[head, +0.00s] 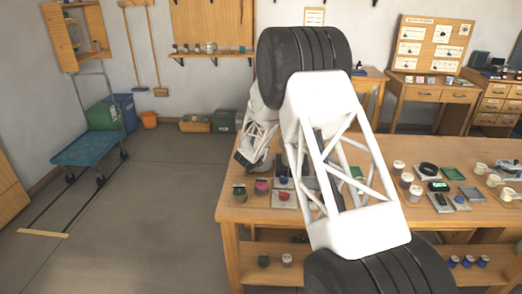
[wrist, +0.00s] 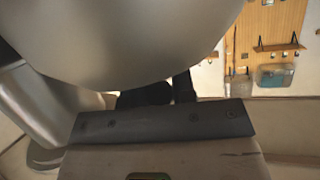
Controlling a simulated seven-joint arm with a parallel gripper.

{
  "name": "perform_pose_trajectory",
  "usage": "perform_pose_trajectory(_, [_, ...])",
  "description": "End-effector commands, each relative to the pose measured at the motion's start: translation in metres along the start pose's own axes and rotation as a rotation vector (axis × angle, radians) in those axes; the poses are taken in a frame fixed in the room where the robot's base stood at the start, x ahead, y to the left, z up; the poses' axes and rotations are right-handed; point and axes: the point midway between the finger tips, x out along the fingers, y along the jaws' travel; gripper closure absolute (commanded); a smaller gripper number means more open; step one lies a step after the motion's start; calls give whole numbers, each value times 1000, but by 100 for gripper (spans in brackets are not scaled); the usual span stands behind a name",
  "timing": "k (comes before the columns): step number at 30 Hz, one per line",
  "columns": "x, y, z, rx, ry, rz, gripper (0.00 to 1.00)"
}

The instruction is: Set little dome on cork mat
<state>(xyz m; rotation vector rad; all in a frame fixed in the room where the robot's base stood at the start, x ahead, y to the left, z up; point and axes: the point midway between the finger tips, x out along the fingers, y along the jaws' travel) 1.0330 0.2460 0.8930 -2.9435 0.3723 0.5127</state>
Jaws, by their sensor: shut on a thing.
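In the wrist view a large, smooth, silver-grey rounded body, which I take to be the little dome (wrist: 130,40), fills the upper left and middle. My gripper (wrist: 165,92) is right against it, its dark fingers partly hidden under the curve. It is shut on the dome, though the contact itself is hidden. In the head view the end of my arm is over the left end of the workbench, partly behind my own large arm links. The dome is not clear there. I cannot pick out the cork mat in either view.
The wooden workbench (head: 235,209) holds jars with green and pink tops at its left end. White-topped jars (head: 399,167), a green mat (head: 454,173) and pale cups (head: 481,169) stand to the right. A blue cart (head: 88,150) stands left; the floor between is clear.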

Motion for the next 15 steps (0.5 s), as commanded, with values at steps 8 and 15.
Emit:
perform_pose_trajectory(8, [0,0,0,0,1,0,100])
perform_pose_trajectory(15, [2,0,4,0,1,0,100])
